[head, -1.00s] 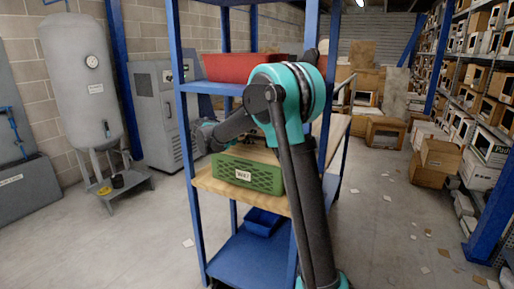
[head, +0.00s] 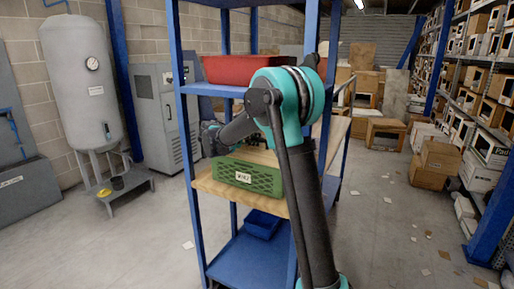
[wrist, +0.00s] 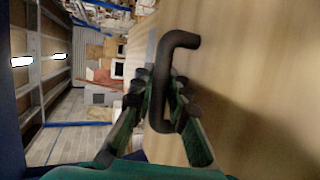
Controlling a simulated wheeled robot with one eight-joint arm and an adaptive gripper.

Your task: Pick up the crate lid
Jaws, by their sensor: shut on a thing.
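A green crate (head: 245,177) with a white label stands on the wooden middle shelf of a blue rack. A tan lid surface (head: 258,156) shows at its top, partly behind my arm. In the wrist view a pale wooden surface (wrist: 262,60), which looks like the lid, fills the right side. A dark bent handle (wrist: 180,42) stands out from it. My gripper (wrist: 165,98) is shut on this handle, with one finger on each side. In the head view the fingertips cannot be made out. Whether the lid still touches the crate cannot be told.
A red bin (head: 240,69) sits on the shelf above the crate, close over my forearm. A blue bin (head: 262,223) lies on the lower shelf. Blue rack posts (head: 184,130) stand at the sides. A grey tank (head: 85,85) stands to the left.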

